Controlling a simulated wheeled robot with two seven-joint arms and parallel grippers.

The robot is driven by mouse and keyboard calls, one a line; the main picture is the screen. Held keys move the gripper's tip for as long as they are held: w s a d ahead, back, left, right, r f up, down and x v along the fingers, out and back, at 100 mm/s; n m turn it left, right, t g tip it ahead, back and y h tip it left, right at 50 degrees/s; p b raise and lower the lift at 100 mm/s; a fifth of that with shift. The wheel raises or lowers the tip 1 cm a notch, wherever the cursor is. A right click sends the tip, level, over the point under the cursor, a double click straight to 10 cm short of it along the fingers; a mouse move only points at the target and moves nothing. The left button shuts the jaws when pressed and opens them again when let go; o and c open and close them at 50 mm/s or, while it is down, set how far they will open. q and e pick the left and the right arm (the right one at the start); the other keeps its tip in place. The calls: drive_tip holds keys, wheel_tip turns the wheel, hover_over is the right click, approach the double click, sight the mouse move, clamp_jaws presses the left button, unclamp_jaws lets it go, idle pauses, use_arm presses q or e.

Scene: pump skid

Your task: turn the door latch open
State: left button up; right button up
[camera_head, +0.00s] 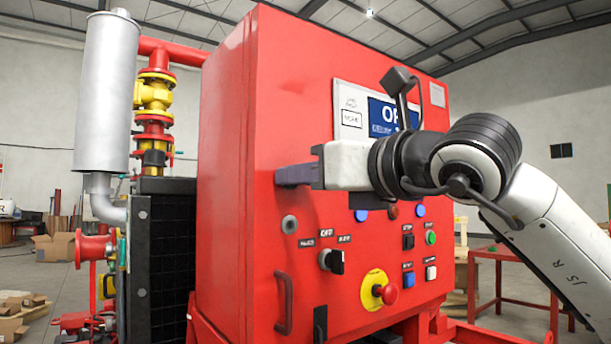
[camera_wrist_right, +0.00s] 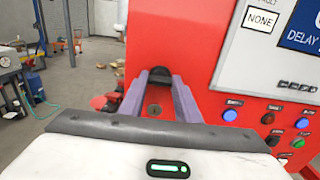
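The red cabinet door (camera_head: 350,220) fills the middle of the head view. My right gripper (camera_head: 283,176) reaches in from the right, its fingers pointing left at the upper left of the door face. In the right wrist view its two grey-purple fingers (camera_wrist_right: 160,80) stand apart. A dark rounded piece, which looks like the door latch (camera_wrist_right: 160,73), shows between the fingertips; I cannot tell whether they touch it. In the head view the fingers hide that spot. A round grey lock (camera_head: 289,224) sits just below the fingers. My left gripper is not in view.
The door carries a display panel (camera_head: 381,115), a black rotary switch (camera_head: 331,261), a red emergency stop (camera_head: 386,294) and a red bar handle (camera_head: 284,303). A silver cylinder (camera_head: 107,90) and pipework stand at the left. Open floor shows left of the cabinet.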

drive_tip(key=shift+n+b, duration=1.15)
drive_tip(key=shift+n, duration=7.85)
drive_tip(key=o, duration=1)
drive_tip(key=shift+o, duration=0.2)
